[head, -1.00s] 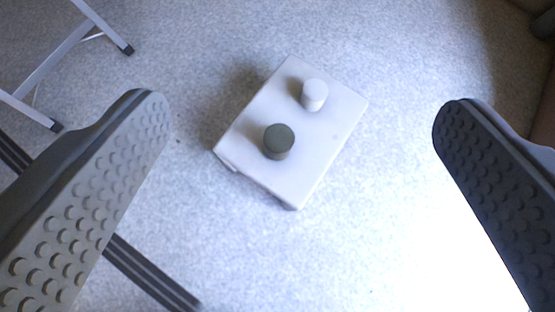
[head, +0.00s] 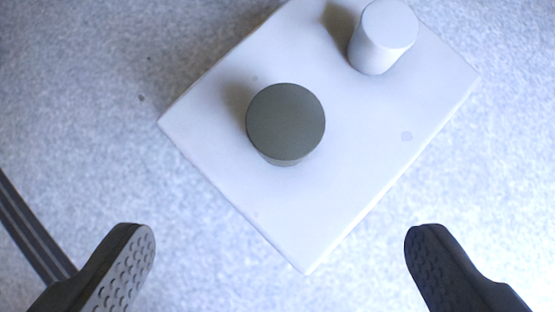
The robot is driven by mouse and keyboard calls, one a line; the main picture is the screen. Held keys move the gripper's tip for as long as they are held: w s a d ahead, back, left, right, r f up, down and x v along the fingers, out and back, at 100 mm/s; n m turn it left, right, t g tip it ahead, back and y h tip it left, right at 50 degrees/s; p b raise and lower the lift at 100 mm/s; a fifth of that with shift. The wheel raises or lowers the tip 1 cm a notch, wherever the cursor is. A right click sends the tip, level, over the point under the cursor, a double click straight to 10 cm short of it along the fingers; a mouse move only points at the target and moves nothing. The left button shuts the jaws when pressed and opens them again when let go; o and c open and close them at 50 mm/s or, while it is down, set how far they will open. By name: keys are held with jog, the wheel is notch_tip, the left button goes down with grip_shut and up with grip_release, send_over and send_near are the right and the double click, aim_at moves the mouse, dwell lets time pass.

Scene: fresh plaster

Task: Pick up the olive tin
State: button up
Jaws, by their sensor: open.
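The olive tin (head: 285,122) is a short round cylinder with a dark olive-grey top. It stands upright on a white rectangular block or low table (head: 310,215), left of the middle of its top. My gripper (head: 280,245) is open and empty. Its two dark studded fingers show at the lower left and lower right of the picture. The tin lies above the line between the fingertips in the picture, and neither finger touches it.
A white cylinder (head: 383,38) stands on the same white block, up and right of the tin, with a clear gap between them. A dark striped strip (head: 32,228) lies on the speckled grey floor at the left. The floor around the block is otherwise clear.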

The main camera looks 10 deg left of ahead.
aim_at(286, 135)
jog(key=x, duration=1.3)
jog(key=shift+s+d+f, duration=0.1)
jog(key=shift+s+f, duration=0.1)
jog(key=shift+s, duration=0.15)
jog(key=shift+d+x, duration=0.2)
jog(key=shift+x, duration=2.45)
jog(key=c, duration=1.3)
